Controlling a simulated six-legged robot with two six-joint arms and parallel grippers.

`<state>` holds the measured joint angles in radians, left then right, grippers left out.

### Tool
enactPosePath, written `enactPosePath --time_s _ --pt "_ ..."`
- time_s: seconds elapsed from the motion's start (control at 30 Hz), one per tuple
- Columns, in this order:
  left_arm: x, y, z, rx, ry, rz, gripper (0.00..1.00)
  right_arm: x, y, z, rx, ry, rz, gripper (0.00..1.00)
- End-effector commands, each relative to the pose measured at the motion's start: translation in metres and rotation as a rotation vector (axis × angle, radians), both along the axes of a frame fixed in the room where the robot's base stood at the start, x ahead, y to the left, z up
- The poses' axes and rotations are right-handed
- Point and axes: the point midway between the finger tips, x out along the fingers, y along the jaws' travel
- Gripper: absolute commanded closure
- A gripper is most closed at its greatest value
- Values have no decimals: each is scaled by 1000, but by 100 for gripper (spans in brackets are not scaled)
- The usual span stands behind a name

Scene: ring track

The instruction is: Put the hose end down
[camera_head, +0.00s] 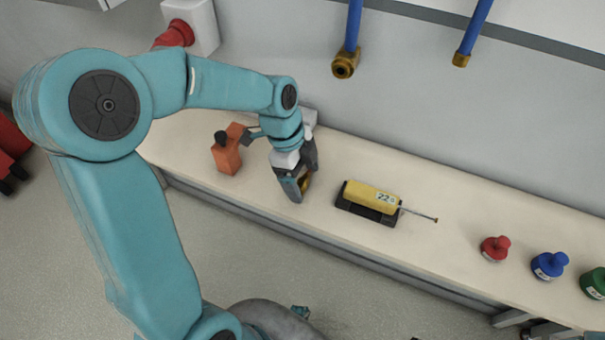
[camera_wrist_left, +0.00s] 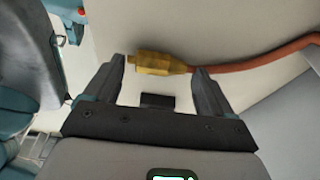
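The hose end is a yellow brass-coloured fitting (camera_wrist_left: 160,63) on an orange-red hose (camera_wrist_left: 250,62) in the left wrist view. It lies across the pale surface at the tips of my left gripper (camera_wrist_left: 160,70), whose two fingers stand wide apart. The hose runs off to the right past the right finger. Most of the hose is hidden there. My right gripper is not seen.
The pale bench (camera_head: 455,215) holds an orange block-shaped item (camera_head: 227,155) left of the gripper and a yellow device (camera_head: 371,197) on a black base to its right. Red (camera_head: 494,248), blue (camera_head: 549,265) and green (camera_head: 596,283) knobbed pieces stand farther right. Two blue pipes (camera_head: 354,25) hang behind.

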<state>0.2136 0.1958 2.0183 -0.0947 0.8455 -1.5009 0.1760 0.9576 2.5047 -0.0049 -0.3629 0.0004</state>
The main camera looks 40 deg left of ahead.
Motion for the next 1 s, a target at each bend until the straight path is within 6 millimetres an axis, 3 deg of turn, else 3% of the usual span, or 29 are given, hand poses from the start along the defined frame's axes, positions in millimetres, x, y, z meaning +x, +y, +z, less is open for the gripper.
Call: enactPosePath --time_s 0.17,0.5,0.7,1.0 --pt "0 1 8 0 -2 1 16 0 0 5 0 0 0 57" --pt "-4 20 80 1 -5 1 16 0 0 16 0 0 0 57" --pt "-7 29 111 0 -3 1 16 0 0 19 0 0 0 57" --pt "-8 31 119 0 0 0 16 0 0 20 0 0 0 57"
